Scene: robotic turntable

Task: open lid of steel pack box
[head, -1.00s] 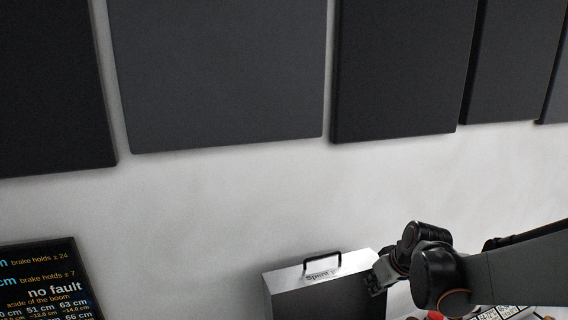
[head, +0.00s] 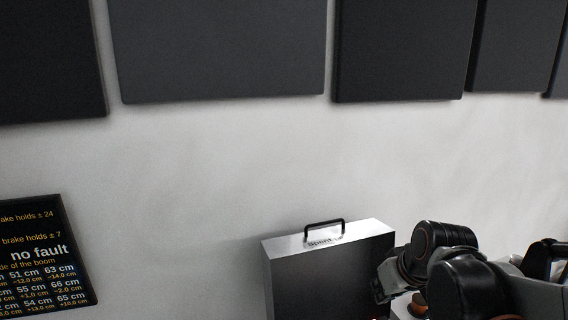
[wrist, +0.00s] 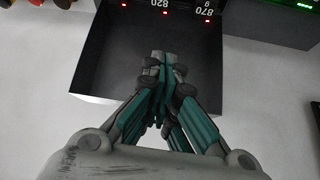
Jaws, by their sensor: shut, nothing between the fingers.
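A steel box (head: 288,246) with a bright top, a dark front face and a black bar handle (head: 324,229) stands low in the head view. A label on its top reads "Spent"; the top looks shut. I cannot tell whether this is the steel pack box. My gripper (head: 382,292) is at the box's right front edge, partly hidden by my arm; touching or apart is unclear. In the wrist view my gripper (wrist: 163,62) is shut and empty, its fingertips in front of a dark box-like face (wrist: 115,65) with a pale edge.
A dark text board (head: 45,255) is at left in the head view. Dark panels (head: 225,50) hang on the pale wall.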

